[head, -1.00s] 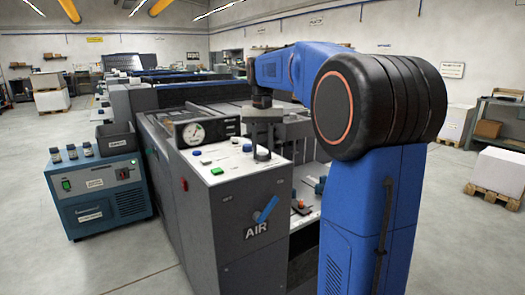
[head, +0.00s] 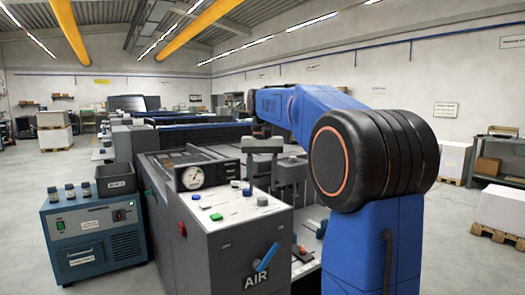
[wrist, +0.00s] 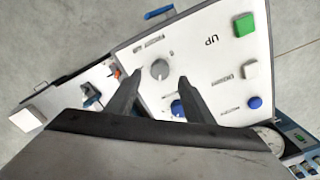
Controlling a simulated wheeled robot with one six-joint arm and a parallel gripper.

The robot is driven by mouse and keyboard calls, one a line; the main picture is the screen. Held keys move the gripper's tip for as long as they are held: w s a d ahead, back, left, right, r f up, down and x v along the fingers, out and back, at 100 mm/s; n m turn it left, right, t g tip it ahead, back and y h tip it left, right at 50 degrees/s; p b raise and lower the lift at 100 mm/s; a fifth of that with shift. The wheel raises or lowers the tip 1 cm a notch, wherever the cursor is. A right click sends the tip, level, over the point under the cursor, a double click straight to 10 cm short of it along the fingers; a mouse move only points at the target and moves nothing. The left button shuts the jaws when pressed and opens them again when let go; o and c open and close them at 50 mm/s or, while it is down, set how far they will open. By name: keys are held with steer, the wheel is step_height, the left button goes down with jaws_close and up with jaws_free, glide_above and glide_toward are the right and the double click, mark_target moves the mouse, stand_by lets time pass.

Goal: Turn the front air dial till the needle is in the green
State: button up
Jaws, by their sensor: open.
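The press cabinet's white top panel (head: 232,222) carries a round grey knob (wrist: 160,69), which looks like the front air dial. It shows near the front edge in the head view (head: 262,200). My gripper (wrist: 160,76) is open, its two dark fingers on either side of the knob in the wrist view. In the head view the fingers (head: 263,170) hang above the knob, apart from it. The round white gauge (head: 193,176) stands at the panel's back left. Its needle and green zone are too small to read. It is partly hidden in the wrist view.
Blue buttons (wrist: 254,102), a white button (wrist: 250,70) and a green button (wrist: 244,26) sit close by. A blue lever (head: 266,258) marks the front face above AIR. A blue unit (head: 95,230) with small bottles stands left. Open floor lies at left.

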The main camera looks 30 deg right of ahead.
mark_target(263, 198)
step_height(263, 198, up, 13)
stand_by(0.4)
steer(key=shift+f, duration=0.1)
stand_by(2.0)
steer(key=s+a+f+n+t, duration=0.1)
steer(key=s+a+f+n, duration=0.1)
steer(key=s+a+f, duration=0.45)
steer(key=s+a+f+n+t, duration=0.1)
steer(key=s+a+f, duration=0.3)
steer(key=s+f, duration=0.4)
steer(key=s+a+f+n+t, duration=0.1)
steer(key=s+a+f, duration=0.1)
steer(key=s+f, duration=0.6)
steer(key=s+a+f+n+t, duration=0.1)
steer(key=s+a+f+n, duration=0.1)
steer(key=s+f, duration=0.6)
step_height(263, 198, down, 5)
steer(key=shift+s+a+r+t, duration=0.15)
steer(key=shift+a+r+t, duration=0.05)
steer(key=shift+a+t, duration=0.25)
